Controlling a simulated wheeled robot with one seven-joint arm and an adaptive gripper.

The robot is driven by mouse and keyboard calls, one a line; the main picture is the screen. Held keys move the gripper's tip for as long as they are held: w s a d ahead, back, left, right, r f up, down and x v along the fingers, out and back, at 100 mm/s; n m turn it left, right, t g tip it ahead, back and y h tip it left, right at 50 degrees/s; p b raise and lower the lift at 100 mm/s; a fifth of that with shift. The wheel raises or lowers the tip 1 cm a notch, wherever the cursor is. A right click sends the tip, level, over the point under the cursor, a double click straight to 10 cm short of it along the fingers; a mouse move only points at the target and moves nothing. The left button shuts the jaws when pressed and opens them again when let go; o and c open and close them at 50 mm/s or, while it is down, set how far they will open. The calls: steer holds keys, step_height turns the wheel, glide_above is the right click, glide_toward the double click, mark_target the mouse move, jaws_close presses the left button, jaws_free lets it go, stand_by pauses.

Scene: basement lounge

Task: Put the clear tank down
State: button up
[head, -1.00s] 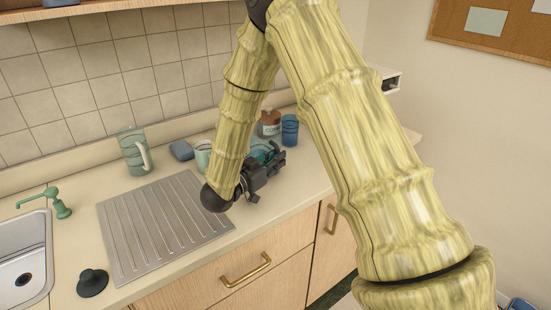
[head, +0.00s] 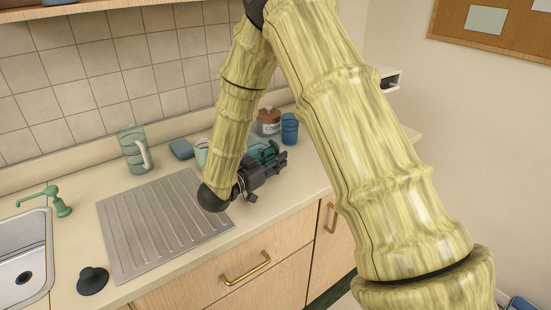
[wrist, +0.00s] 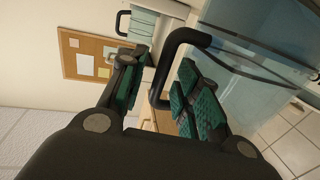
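The clear tank (wrist: 262,62) is a see-through bluish container with a black handle, at the upper right of the wrist view. Its handle reaches into the space between my fingers. My gripper (wrist: 160,95) has its green-padded fingers apart, one on each side of the handle, with a visible gap. In the head view, my gripper (head: 276,160) is low over the counter, right of the metal drainboard. A bluish part of the tank (head: 257,142) shows behind it; the rest is hidden by my gripper and arm. Its contact with the counter is hidden.
A blue tumbler (head: 290,129) and a brown jar (head: 268,122) stand close behind my gripper. The ribbed drainboard (head: 150,225) is empty; the counter's front edge is near.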

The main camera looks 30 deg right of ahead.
steer(key=b+v, duration=0.1)
steer(key=v, duration=1)
steer(key=shift+a+b, duration=0.15)
steer(key=shift+b, duration=0.2)
